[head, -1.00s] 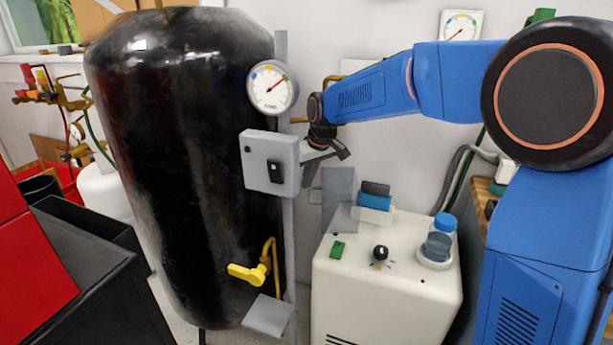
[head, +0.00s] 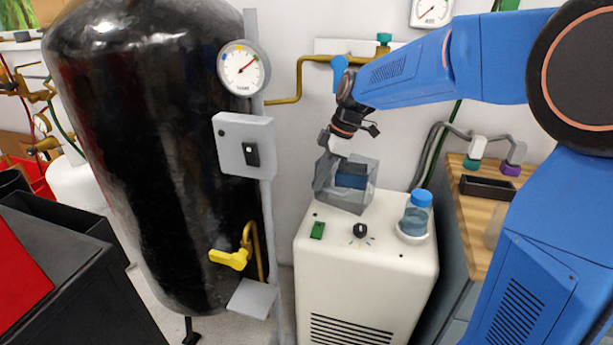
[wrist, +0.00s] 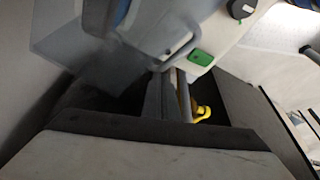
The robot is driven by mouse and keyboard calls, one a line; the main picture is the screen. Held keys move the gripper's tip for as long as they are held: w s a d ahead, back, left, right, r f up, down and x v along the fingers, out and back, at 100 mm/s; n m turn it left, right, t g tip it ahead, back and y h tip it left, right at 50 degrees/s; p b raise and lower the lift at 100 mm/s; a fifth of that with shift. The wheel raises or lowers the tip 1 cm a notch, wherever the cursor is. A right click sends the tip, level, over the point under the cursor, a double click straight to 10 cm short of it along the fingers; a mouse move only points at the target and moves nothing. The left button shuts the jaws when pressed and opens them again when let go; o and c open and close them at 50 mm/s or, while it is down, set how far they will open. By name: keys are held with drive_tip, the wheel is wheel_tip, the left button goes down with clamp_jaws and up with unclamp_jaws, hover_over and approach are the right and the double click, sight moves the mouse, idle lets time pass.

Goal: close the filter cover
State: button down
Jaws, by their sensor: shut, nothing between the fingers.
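The filter cover (head: 362,192) is a grey see-through box shape on top of the white machine, around a dark blue filter block (head: 351,176). In the wrist view a translucent cover panel (wrist: 70,35) with a handle (wrist: 180,46) shows at the top. My gripper (head: 321,184) is shut and empty at the left side of the cover. Its fingers (wrist: 112,68) look blurred and overlap the panel in the wrist view. I cannot tell whether they touch it, or whether the cover is fully shut.
The white machine (head: 365,265) also bears a green switch (head: 318,230), a black knob (head: 360,230) and a blue-capped bottle (head: 417,212). A black tank (head: 150,150) with a gauge (head: 243,68), grey box (head: 244,145) and yellow valve (head: 228,260) stands left. A wooden bench (head: 470,235) is right.

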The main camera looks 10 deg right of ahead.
drive_tip(key=d+n, duration=0.1)
drive_tip(key=d, duration=0.1)
drive_tip(key=shift+s+d+n+g, duration=0.3)
drive_tip(key=shift+s+n, duration=0.1)
drive_tip(key=shift+s+d, duration=0.15)
drive_tip(key=shift+d, duration=0.65)
drive_tip(key=shift+d, duration=0.1)
drive_tip(key=v, duration=1.1)
drive_tip(key=shift+r, duration=0.3)
drive_tip(key=shift+s+d+r, duration=0.1)
drive_tip(key=shift+s+r, duration=0.1)
drive_tip(key=shift+s, duration=0.15)
drive_tip(key=s+d+f+m+t+h, duration=0.1)
drive_tip(key=s+d+f+m, duration=0.2)
drive_tip(key=s+m, duration=0.3)
drive_tip(key=s+d+f+m+t+h, duration=0.1)
drive_tip(key=s+f+m, duration=0.4)
drive_tip(key=s, duration=0.8)
drive_tip(key=s+d+f+m+t+h, duration=0.2)
drive_tip(key=s+d+f+m+t, duration=0.1)
drive_tip(key=s+m, duration=0.5)
drive_tip(key=s+d+f, duration=0.1)
drive_tip(key=s+d, duration=0.1)
drive_tip(key=shift+d+f, duration=0.3)
drive_tip(key=shift+f, duration=0.05)
